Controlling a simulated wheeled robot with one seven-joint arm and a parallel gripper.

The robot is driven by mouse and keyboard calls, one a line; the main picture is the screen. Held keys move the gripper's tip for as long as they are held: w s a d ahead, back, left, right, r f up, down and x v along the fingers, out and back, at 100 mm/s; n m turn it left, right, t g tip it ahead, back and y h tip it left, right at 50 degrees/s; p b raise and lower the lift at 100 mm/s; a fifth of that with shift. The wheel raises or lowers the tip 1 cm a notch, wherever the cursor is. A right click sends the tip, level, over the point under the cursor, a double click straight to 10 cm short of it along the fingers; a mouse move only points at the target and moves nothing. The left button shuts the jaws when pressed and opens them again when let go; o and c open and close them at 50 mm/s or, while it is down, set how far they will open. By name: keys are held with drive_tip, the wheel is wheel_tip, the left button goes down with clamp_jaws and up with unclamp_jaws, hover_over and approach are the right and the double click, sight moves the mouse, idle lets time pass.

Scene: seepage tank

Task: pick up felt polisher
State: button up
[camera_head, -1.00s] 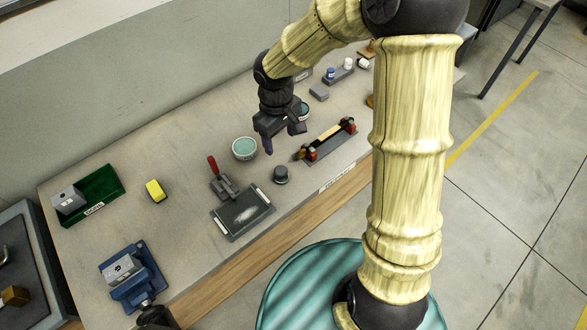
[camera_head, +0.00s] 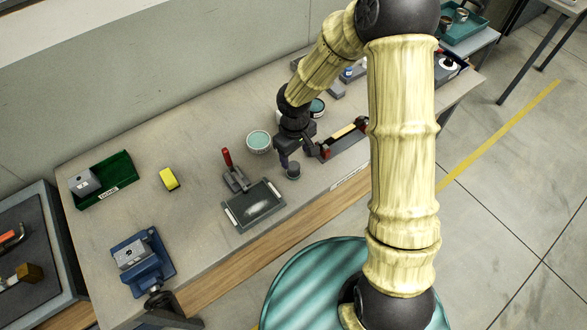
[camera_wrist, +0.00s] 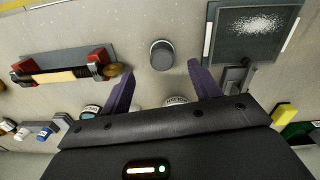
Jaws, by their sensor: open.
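A small dark grey round block (camera_head: 293,171), which looks like the felt polisher, stands on the workbench near its front edge, just right of the black plate. In the wrist view the grey block (camera_wrist: 162,55) shows from above, just beyond the fingertips and roughly centred between them. My gripper (camera_head: 304,157) is open and empty, above and a little behind the block. Its two purple-grey fingers (camera_wrist: 161,72) are spread wide in the wrist view. I see no contact with the block.
A black plate (camera_head: 254,206) with pale side strips lies left of the block, with a red-handled tool (camera_head: 235,176) behind it. A rack with red ends (camera_head: 343,140) stands close right. A teal-topped tub (camera_head: 259,141) is behind. A blue vise (camera_head: 141,262) stands front left.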

sight(294, 166)
drive_tip(key=shift+f, duration=1.5)
drive_tip(key=shift+w+a+f+p, duration=0.1)
drive_tip(key=shift+f+p, duration=0.2)
drive_tip(key=shift+f, duration=1)
drive_tip(key=shift+w+a+f+p, duration=0.1)
drive_tip(key=shift+f+p, duration=0.15)
drive_tip(key=shift+f, duration=1.05)
drive_tip(key=c, duration=1.1)
wheel_tip(294, 166, up, 10)
drive_tip(key=shift+r, duration=0.1)
